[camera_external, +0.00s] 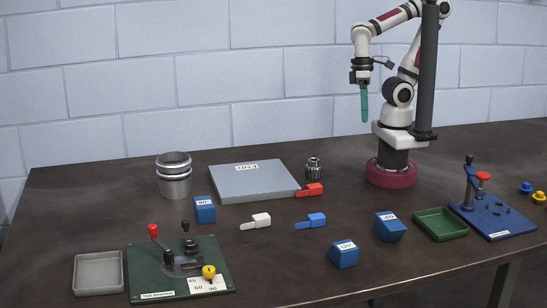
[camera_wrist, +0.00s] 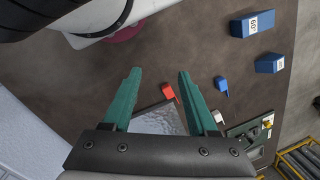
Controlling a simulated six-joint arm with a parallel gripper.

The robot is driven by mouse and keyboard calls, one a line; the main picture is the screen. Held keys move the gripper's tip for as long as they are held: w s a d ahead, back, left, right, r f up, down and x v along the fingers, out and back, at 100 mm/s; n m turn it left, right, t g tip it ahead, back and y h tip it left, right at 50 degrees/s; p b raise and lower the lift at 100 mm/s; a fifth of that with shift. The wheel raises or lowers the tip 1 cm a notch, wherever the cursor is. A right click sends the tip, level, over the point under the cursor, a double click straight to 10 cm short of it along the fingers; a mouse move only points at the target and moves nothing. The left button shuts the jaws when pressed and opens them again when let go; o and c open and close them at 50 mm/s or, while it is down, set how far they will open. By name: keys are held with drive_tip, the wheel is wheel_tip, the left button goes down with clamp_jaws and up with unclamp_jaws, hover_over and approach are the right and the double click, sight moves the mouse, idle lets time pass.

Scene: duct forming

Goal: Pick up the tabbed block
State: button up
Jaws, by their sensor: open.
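Three small blocks with thin tabs lie apart on the dark table: a red one (camera_external: 311,189), a white one (camera_external: 256,221) and a blue one (camera_external: 311,220). The wrist view also shows the red one (camera_wrist: 168,91), the blue one (camera_wrist: 221,83) and the white one (camera_wrist: 217,116). I cannot tell which is meant. My gripper (camera_external: 364,119) has teal fingers pointing down, high above the back of the table. In the wrist view my gripper (camera_wrist: 159,72) is open with nothing between its fingers; the red block shows far below.
A grey slab (camera_external: 250,183) lies beside the red block, with metal rings (camera_external: 174,180) to its left. Blue angle blocks (camera_external: 390,226) stand nearby. A green fixture board (camera_external: 135,262) with a grey tray is front left; a green tray (camera_external: 440,223) and blue fixture board (camera_external: 510,220) are right.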

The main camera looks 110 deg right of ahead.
drive_tip(key=m+h, duration=0.2)
drive_tip(key=m, duration=0.9)
hover_over(315, 185)
wheel_tip(315, 185, down, 6)
drive_tip(key=r, duration=0.1)
drive_tip(key=shift+m, duration=0.3)
wheel_tip(315, 185, down, 16)
drive_tip(key=shift+d+f, duration=0.1)
clamp_jaws()
drive_tip(key=shift+r, duration=0.2)
